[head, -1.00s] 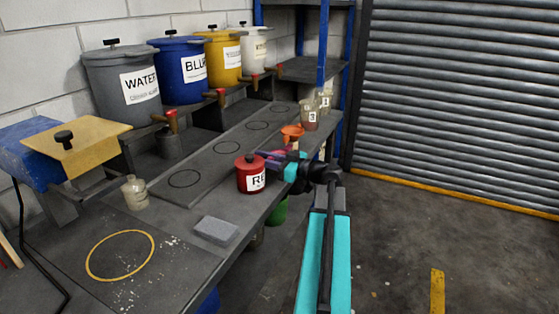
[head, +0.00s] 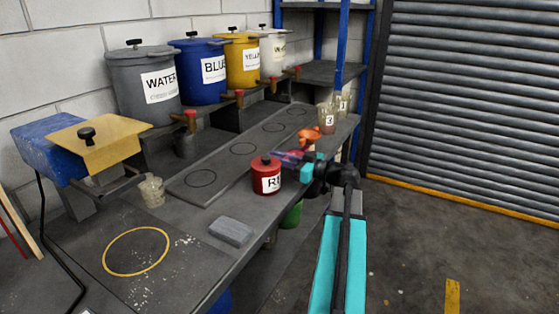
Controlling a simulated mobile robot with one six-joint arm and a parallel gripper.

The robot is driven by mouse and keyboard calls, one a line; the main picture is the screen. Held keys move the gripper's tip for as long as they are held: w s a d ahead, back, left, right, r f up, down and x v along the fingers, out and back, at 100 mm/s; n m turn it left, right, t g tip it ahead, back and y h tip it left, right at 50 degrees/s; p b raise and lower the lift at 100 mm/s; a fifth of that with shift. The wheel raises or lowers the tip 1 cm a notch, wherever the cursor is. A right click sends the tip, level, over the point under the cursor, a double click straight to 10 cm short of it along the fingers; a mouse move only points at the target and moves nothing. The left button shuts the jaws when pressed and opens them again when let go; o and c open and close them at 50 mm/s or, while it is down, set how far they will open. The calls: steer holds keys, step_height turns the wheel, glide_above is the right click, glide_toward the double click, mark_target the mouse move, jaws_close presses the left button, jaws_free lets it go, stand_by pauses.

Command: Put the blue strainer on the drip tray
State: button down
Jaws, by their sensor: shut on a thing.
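My gripper (head: 292,158) is at the front edge of the bench, just behind and right of the red pot. It is shut on a small blue-purple thing that appears to be the blue strainer (head: 284,156). The strainer is small here and partly hidden by the gripper and the pot, so its shape is unclear. The drip tray (head: 222,164) is the long dark grey strip with several ring marks, running along the bench below the taps. The held thing is to the right of the tray's middle, apart from the rings.
A red lidded pot (head: 266,180) stands close to my gripper. An orange funnel-like piece (head: 309,135) and numbered cups (head: 327,118) are behind it. Tapped drums (head: 145,95) line the back. A grey block (head: 231,231) lies near the front edge. The tray's ringed spots are clear.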

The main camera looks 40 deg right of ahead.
steer(key=shift+r, duration=0.4)
steer(key=b+v, duration=0.2)
steer(key=v, duration=1.6)
